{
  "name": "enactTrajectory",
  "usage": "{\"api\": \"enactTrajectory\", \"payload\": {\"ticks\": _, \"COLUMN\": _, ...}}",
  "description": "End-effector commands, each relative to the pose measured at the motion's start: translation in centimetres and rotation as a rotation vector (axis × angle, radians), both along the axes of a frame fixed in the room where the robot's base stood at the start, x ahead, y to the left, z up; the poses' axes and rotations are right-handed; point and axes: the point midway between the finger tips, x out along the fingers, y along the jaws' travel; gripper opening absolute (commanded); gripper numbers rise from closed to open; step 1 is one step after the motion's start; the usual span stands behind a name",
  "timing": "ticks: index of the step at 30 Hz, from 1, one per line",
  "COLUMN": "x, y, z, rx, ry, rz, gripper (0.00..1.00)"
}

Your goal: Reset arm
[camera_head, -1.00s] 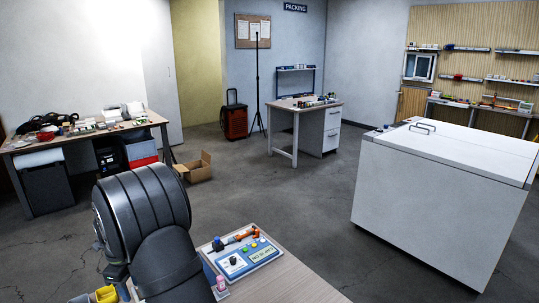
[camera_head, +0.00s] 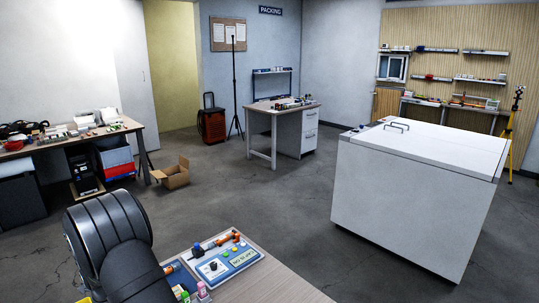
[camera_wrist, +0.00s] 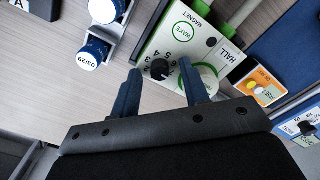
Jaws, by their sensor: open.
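My gripper (camera_wrist: 160,74) shows in the wrist view as two dark blue fingers, apart with nothing held between them. Below and around the fingertips is a white panel (camera_wrist: 150,47) with a black dial, green rings and the words WAKE, MAGNET and HALL. I cannot tell whether a finger touches it. In the head view the gripper is hidden; my black arm fills the lower left.
Blue-capped vials (camera_wrist: 92,54) stand in a white holder to the left of the panel. An orange and white module (camera_wrist: 258,86) lies to the right. In the head view a control box (camera_head: 226,264) sits on the near bench (camera_head: 285,284). A large white chest (camera_head: 410,205) stands beyond, with open floor between.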

Motion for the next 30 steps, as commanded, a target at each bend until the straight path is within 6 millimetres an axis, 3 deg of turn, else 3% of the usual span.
{"api": "enactTrajectory", "payload": {"ticks": 8, "x": 0.0, "y": 0.1, "z": 1.2, "rx": 0.002, "ry": -0.001, "rz": 0.0, "gripper": 0.41}}
{"api": "enactTrajectory", "payload": {"ticks": 30, "x": 0.0, "y": 0.0, "z": 15.7, "rx": 0.002, "ry": -0.002, "rz": -0.001, "gripper": 0.41}}
